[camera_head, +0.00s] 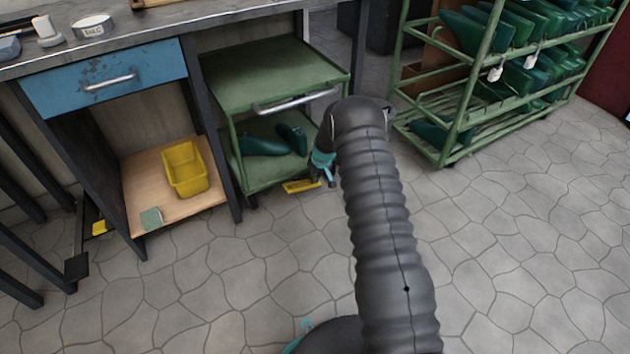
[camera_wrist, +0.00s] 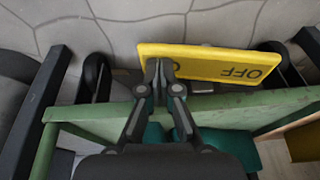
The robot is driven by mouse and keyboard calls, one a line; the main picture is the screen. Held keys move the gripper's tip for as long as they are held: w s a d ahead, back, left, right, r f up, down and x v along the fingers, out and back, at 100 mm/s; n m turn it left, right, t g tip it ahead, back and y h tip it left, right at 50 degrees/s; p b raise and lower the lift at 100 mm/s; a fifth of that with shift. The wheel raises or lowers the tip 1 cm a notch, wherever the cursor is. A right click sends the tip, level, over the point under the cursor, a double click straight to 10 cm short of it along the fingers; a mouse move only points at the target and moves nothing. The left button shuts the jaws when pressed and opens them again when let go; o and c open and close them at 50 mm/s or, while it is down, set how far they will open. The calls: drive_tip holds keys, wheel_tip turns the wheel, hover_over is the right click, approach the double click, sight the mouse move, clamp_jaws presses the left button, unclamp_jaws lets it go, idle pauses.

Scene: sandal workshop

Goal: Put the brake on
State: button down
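A green trolley (camera_head: 275,78) with a metal handle stands beside the workbench. A yellow brake pedal (camera_head: 300,186) sticks out low at its front, just above the floor. In the wrist view the yellow pedal (camera_wrist: 205,62) is a wide plate with dark letters reading OFF, seen upside down; my fingers cover part of it. My gripper (camera_head: 326,180) is low at the pedal's right end in the head view. In the wrist view my gripper (camera_wrist: 160,66) has its fingertips close together over the pedal's left half, with nothing seen between them. I cannot tell if they touch the pedal.
Green shoe lasts (camera_head: 265,143) lie on the trolley's lower shelf. Dark caster wheels (camera_wrist: 94,76) flank the pedal. A workbench (camera_head: 140,52) with a blue drawer and yellow bin (camera_head: 185,170) stands left. A green rack (camera_head: 480,115) stands right. The floor in front is clear.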

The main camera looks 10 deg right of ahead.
drive_tip(key=shift+d, duration=0.15)
drive_tip(key=r, duration=0.3)
drive_tip(key=r+p, duration=0.1)
drive_tip(key=shift+w+d+r, duration=0.1)
drive_tip(key=shift+d+r, duration=0.15)
drive_tip(key=shift+d, duration=0.1)
drive_tip(key=s+d+r, duration=0.1)
drive_tip(key=d+r, duration=0.3)
drive_tip(key=r, duration=0.4)
drive_tip(key=shift+s+r+p, duration=0.2)
drive_tip(key=shift+s+p, duration=0.2)
